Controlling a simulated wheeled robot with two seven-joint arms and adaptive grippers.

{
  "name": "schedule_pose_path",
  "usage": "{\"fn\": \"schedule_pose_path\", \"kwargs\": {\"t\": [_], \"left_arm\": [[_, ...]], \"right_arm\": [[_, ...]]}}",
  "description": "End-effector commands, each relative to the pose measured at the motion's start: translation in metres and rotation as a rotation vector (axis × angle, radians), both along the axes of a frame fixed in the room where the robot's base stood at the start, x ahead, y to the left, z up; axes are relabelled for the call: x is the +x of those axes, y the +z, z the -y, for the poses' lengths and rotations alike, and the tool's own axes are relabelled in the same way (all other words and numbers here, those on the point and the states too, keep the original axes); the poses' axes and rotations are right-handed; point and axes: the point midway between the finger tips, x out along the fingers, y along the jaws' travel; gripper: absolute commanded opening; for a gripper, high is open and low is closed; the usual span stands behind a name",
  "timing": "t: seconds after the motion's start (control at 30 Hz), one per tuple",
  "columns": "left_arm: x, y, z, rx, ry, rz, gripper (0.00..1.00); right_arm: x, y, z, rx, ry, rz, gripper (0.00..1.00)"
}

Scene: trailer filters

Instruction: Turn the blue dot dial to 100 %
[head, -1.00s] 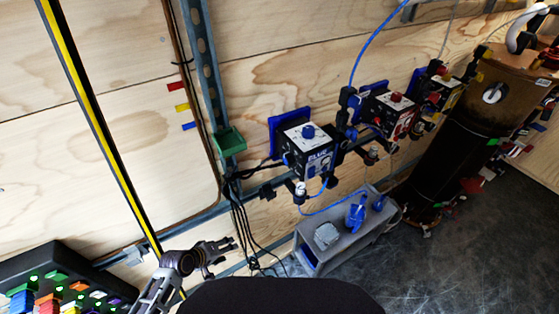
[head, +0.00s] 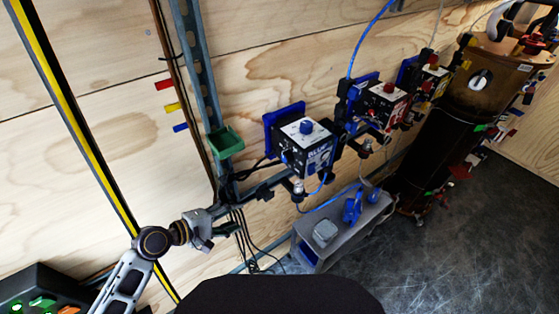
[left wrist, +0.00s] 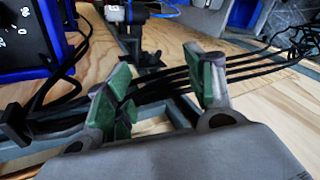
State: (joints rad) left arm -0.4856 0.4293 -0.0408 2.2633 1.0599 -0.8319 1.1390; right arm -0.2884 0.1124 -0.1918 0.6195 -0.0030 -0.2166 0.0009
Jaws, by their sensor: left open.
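The blue dot dial (head: 306,127) is a blue knob on top of a white and black box labelled BLUE (head: 308,152), mounted on the wooden wall near the middle of the head view. The dial's exact setting is too small to read. My left gripper (head: 234,228) is to the left of and below the box, apart from it. In the left wrist view, its two green-padded fingers (left wrist: 163,88) are spread with nothing held between them; black cables pass behind them. My right gripper is not in view.
Similar boxes with a red knob (head: 390,88) and yellow parts (head: 433,78) are farther right, beside a brown cylinder (head: 445,125). A grey bench (head: 345,225) stands below. Black cables hang near my left gripper.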

Motion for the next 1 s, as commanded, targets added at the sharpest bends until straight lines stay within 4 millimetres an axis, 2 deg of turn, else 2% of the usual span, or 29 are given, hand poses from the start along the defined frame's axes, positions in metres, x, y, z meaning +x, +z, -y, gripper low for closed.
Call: {"fn": "schedule_pose_path", "kwargs": {"t": [0.4,0.7,0.9,1.0], "left_arm": [[-0.005,0.085,0.020,-0.424,0.074,-0.176,0.54],[-0.013,0.142,0.028,-0.720,0.099,-0.360,0.54],[-0.014,0.168,0.029,-0.872,0.113,-0.477,0.54],[-0.015,0.174,0.029,-0.913,0.117,-0.511,0.54]], "right_arm": [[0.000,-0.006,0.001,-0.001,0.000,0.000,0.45],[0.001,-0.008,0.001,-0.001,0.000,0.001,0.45],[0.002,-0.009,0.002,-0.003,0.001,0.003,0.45],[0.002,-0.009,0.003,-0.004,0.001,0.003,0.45]]}}
